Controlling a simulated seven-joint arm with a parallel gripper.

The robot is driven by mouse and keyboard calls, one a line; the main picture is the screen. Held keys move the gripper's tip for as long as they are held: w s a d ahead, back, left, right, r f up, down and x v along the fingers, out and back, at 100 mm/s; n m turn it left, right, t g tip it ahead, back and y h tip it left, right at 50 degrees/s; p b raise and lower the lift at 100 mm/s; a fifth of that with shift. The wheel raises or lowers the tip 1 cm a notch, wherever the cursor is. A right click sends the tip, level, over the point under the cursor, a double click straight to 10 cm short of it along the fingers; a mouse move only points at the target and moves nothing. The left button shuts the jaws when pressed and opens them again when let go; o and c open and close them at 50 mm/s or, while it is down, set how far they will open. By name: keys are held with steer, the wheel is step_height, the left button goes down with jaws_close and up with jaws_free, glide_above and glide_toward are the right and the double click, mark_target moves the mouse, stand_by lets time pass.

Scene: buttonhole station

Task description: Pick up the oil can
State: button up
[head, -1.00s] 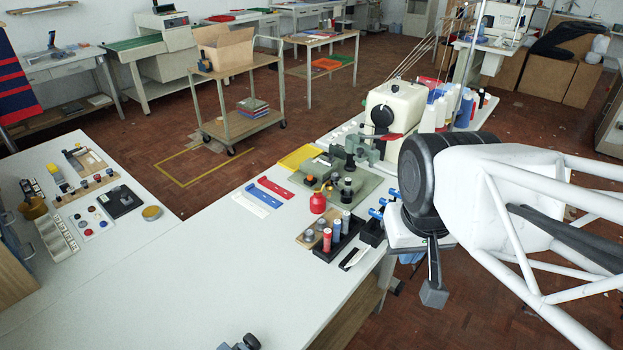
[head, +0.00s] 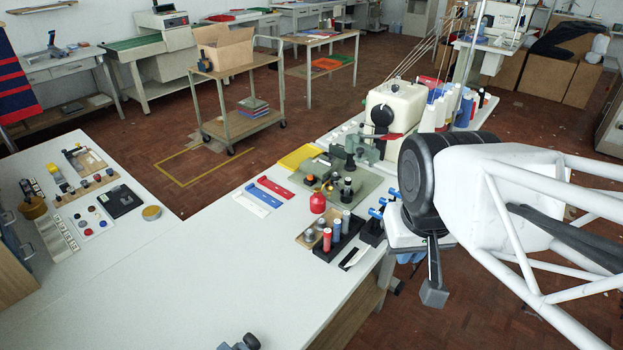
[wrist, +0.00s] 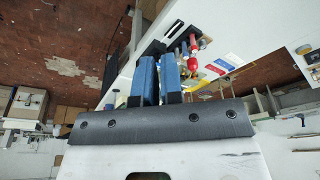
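A small red can with a narrow top (head: 317,203), which I take for the oil can, stands upright on the pale table in the head view.
Red (head: 276,187) and blue (head: 263,197) strips lie left of the can. A cream sewing machine (head: 393,108) stands behind. The table's front left is clear.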

steer(key=o, duration=1.4)
steer(key=n+h, duration=1)
steer(key=n, duration=0.7)
glide_above(312, 199)
steer(key=s+d, duration=0.3)
steer(key=s, duration=0.7)
step_height(312, 199, down, 16)
steer(key=f, duration=0.1)
steer(key=w+a+f+n+t, duration=0.1)
steer(key=w+a+f+n, duration=0.1)
steer(key=f, duration=0.1)
steer(key=w+a+f+n+t+h, duration=0.1)
steer(key=w+a+f+n, duration=0.1)
steer(key=w+a+f, duration=0.1)
steer(key=w+a+f+n+h, duration=0.1)
steer(key=w+a+f, duration=0.1)
steer(key=w+f, duration=0.1)
steer(key=shift+a+f+n+t, duration=0.3)
steer(key=shift+f+n+t, duration=0.05)
steer(key=shift+n+t, duration=0.05)
